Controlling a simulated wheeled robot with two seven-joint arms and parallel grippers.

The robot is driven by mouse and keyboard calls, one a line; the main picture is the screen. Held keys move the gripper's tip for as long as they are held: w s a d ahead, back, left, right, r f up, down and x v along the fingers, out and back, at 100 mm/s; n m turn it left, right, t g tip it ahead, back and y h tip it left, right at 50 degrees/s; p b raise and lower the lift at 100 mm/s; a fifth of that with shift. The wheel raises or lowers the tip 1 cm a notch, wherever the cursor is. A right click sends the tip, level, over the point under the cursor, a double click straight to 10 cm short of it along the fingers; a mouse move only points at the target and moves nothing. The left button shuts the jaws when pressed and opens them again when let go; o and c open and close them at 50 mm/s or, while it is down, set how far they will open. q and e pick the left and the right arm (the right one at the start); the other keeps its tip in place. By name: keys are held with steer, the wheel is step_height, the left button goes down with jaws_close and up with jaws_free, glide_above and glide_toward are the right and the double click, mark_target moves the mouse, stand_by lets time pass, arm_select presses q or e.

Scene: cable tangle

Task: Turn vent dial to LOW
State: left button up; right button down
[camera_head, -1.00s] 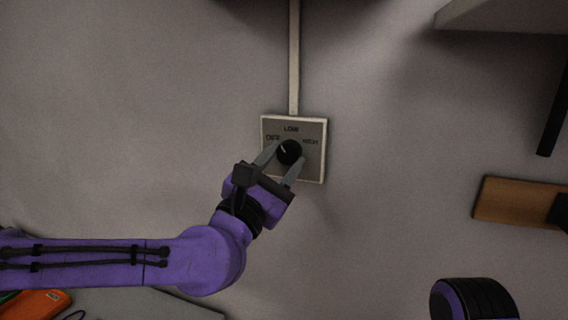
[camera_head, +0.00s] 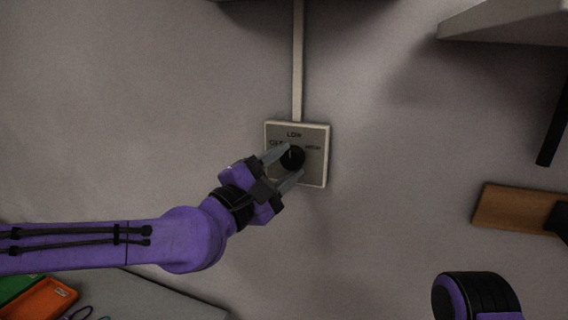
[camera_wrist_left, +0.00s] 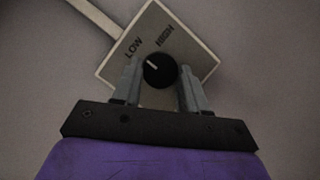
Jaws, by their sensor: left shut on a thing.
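The vent dial is a round black knob (camera_head: 292,157) on a square pale wall plate (camera_head: 313,172) marked OFF, LOW and HIGH. Its white pointer mark faces up, toward the LOW label. In the left wrist view the knob (camera_wrist_left: 160,72) shows the mark tilted up and left, toward LOW. My left gripper (camera_head: 290,163) comes from the lower left and is shut on the knob, one finger on each side. The fingers (camera_wrist_left: 160,80) also flank the knob in the left wrist view. The OFF label is partly covered by a finger. My right gripper is out of view.
A pale conduit (camera_head: 298,60) runs up the wall from the plate. A shelf (camera_head: 505,22) is at the upper right and a wooden board (camera_head: 515,208) at the right. An orange tray (camera_head: 42,300) lies at the lower left. The wall around the plate is clear.

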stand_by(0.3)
arm_select(q)
steer(key=o, duration=1.1)
steer(key=shift+c, duration=0.2)
steer(key=shift+s+a+f+b, duration=0.2)
steer(key=shift+s+a+b, duration=0.05)
steer(key=shift+s+b, duration=0.05)
steer(key=b+v, duration=0.2)
steer(key=v, duration=0.7)
steer(key=shift+s+a+b, duration=0.2)
steer(key=shift+s+b, duration=0.15)
steer(key=shift+b, duration=0.05)
steer(key=shift+r, duration=0.1)
